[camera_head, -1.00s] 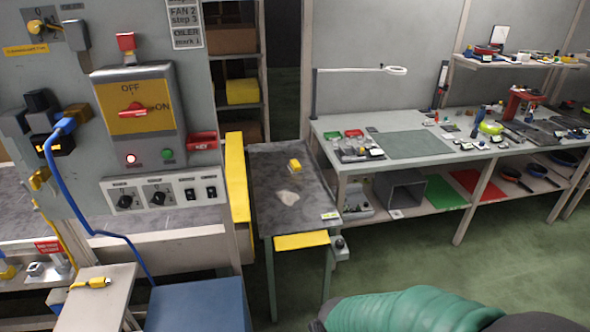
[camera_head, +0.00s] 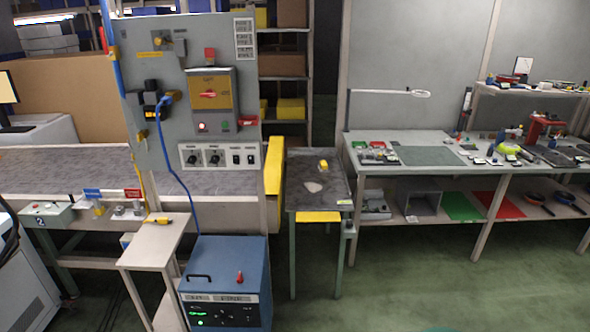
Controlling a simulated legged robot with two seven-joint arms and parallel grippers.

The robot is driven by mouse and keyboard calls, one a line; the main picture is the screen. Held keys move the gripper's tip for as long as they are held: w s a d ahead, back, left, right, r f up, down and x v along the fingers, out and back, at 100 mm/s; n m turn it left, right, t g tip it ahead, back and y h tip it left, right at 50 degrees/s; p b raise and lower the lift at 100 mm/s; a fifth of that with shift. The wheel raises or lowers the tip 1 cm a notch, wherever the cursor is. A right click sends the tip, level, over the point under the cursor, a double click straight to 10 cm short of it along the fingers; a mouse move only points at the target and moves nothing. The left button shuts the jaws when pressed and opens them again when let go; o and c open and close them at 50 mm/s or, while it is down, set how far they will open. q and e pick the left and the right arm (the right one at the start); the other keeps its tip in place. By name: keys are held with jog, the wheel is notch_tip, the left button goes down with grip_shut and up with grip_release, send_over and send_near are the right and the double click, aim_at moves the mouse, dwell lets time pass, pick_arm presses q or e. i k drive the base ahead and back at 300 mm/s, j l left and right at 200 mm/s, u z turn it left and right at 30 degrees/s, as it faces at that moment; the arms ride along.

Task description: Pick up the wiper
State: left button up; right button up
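A small table (camera_head: 299,196) with a dark grey top stands right of the control panel. On its top lies a small yellow block with a pale part (camera_head: 322,165), which may be the wiper; it is too small to be sure. A flat whitish patch (camera_head: 313,186) lies just in front of it; I cannot tell if it is a cloth or a spill. Neither of my grippers is in view, and nothing touches the block. Only a sliver of green at the bottom edge, perhaps my arm, shows.
A control panel (camera_head: 173,45) and a blue cabinet (camera_head: 222,268) stand left of the small table. A beige stand (camera_head: 150,250) is further left. A long workbench (camera_head: 375,172) with tools is to the right. Green floor (camera_head: 400,275) is open in front.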

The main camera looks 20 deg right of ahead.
aim_at(323, 167)
jog(key=i+l+u, duration=0.1)
jog(key=u, duration=0.35)
jog(key=l+u, duration=0.45)
jog(key=i+l+u, duration=0.1)
jog(key=u, duration=0.35)
jog(key=l+u, duration=0.4)
jog(key=k+l, duration=0.1)
jog(key=l, duration=1.4)
jog(key=k+l, duration=0.15)
jog(key=l, duration=0.6)
jog(key=k+l, duration=0.1)
jog(key=l, duration=0.65)
jog(key=k+l, duration=0.1)
jog(key=l, duration=1.45)
jog(key=k+l, duration=0.15)
jog(key=l, duration=0.6)
